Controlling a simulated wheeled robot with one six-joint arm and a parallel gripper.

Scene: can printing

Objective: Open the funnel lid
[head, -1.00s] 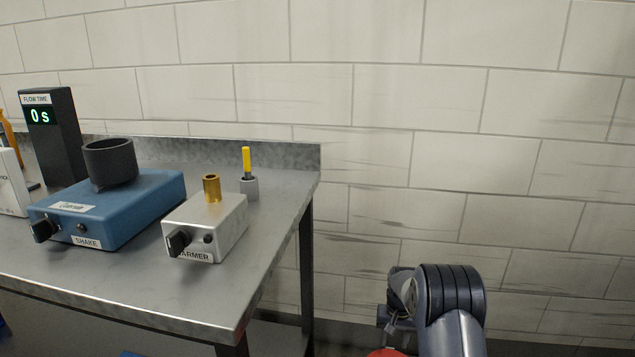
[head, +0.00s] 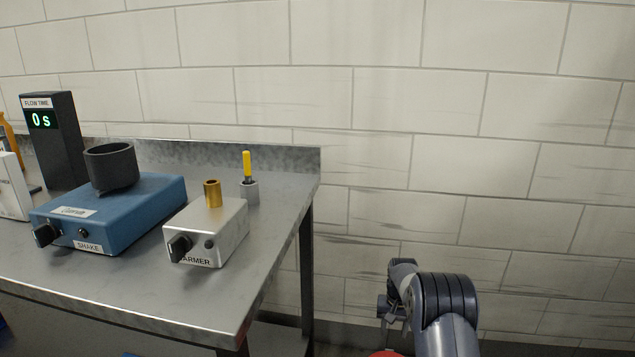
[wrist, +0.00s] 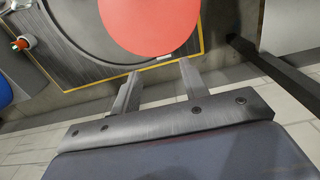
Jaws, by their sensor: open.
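No funnel or funnel lid can be made out in either view. My gripper (wrist: 160,76) is open in the wrist view, its two fingers apart with nothing between them. In the head view my arm is low at the right, clear of the table, and my gripper is hard to make out there.
The steel table (head: 150,292) at the left holds a blue shaker (head: 120,210) with a dark cup (head: 110,168), a silver warmer (head: 220,232) with a brass piece (head: 212,193), a yellow-tipped tool (head: 247,164) in a grey holder and a flow-time display (head: 55,145). Right of the table is open.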

